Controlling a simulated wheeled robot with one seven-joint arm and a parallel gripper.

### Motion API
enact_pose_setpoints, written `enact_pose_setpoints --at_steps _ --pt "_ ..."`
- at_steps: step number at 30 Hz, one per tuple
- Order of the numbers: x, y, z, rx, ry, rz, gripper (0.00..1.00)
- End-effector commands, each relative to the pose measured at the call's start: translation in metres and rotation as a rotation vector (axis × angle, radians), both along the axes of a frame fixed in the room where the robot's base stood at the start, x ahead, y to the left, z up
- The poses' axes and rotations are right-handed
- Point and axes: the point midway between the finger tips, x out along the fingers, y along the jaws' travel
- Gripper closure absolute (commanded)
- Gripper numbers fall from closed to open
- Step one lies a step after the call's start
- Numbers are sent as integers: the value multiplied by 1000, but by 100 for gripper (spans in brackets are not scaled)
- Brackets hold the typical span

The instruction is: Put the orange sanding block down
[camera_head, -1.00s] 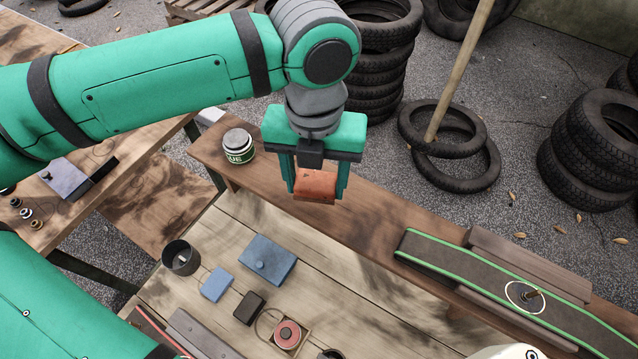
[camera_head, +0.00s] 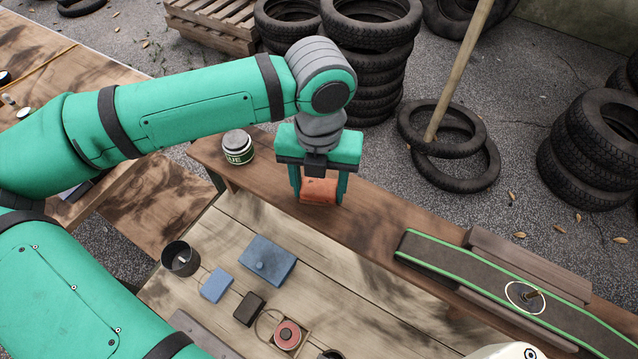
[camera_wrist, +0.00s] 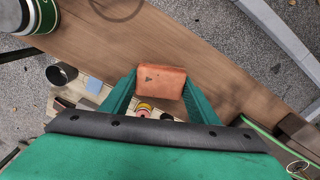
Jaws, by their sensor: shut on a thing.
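The orange sanding block (camera_head: 319,190) is between the two green fingers of my gripper (camera_head: 320,188), which is shut on it. In the head view the block is at or just above the brown wooden shelf (camera_head: 390,222); I cannot tell whether it touches. In the wrist view the block (camera_wrist: 161,83) sits between the fingertips (camera_wrist: 160,92), with the brown shelf (camera_wrist: 215,60) behind it. The block's sides are partly hidden by the fingers.
A jar with a green label (camera_head: 238,147) stands on the shelf to the left. A green-edged belt track (camera_head: 480,285) lies to the right. The pale lower bench holds a dark cup (camera_head: 181,258), a blue box (camera_head: 268,261) and a light blue block (camera_head: 216,285). The shelf between jar and track is clear.

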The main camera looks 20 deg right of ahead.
Motion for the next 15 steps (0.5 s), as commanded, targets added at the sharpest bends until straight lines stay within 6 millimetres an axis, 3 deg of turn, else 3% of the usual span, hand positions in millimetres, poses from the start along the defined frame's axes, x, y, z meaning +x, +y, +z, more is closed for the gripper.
enact_pose_setpoints --at_steps 2,3,5,15 --pt "0 0 -2 0 0 0 74" --pt "0 0 -2 0 0 0 41" --pt "0 0 -2 0 0 0 27" --pt "0 0 0 0 0 0 27"
